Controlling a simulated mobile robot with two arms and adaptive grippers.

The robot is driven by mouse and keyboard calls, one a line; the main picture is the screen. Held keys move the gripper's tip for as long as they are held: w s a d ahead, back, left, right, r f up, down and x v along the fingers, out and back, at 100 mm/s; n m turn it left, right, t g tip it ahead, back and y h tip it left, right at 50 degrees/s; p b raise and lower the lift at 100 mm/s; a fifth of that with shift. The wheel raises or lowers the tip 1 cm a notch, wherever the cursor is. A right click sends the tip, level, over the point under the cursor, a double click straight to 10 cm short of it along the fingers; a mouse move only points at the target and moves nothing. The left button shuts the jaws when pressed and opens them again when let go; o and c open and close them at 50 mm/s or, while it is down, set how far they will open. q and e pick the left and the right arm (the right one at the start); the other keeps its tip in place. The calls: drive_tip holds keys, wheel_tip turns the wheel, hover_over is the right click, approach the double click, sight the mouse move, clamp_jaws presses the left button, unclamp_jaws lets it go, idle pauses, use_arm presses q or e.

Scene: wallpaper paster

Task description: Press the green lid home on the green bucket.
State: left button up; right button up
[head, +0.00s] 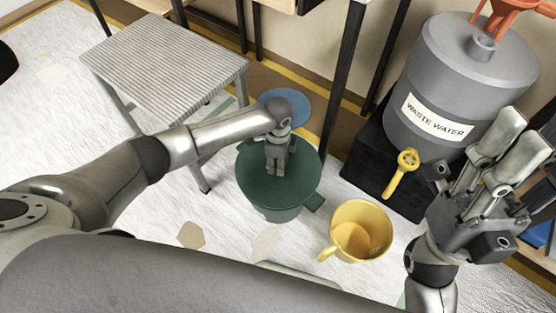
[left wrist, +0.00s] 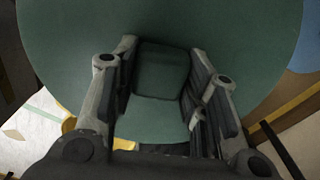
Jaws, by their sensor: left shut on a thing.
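The green bucket (head: 277,213) stands on the white floor covering. The round green lid (head: 256,184) covers its top and looks level. I cannot tell whether its rim is fully seated. My left gripper (head: 277,172) points down over the lid's middle and is shut on its block-shaped knob. In the left wrist view the knob (left wrist: 161,70) sits between the fingers, with the lid (left wrist: 230,40) filling most of the picture. My right gripper (head: 508,150) is raised at the right, away from the bucket; its fingers look apart and empty.
A yellow mug-like bucket (head: 362,230) stands right of the green bucket. A grey waste water drum (head: 465,75) with a yellow tap (head: 405,170) sits on a black stand. A ribbed metal step (head: 165,65) stands at the upper left. A blue disc (head: 293,103) lies behind the green bucket.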

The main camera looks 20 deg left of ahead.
use_arm(q)
drive_tip(key=shift+p, duration=0.4)
idle(0.5)
drive_tip(key=shift+r+p, duration=0.1)
drive_tip(key=shift+p, duration=0.25)
drive_tip(key=shift+p, duration=0.35)
idle(0.4)
drive_tip(key=shift+f+b, duration=0.75)
drive_tip(key=shift+f, duration=0.5)
drive_tip(key=o, duration=1.2)
drive_tip(key=shift+c, duration=0.2)
wheel_tip(320, 180, up, 12)
drive_tip(key=shift+r, duration=0.1)
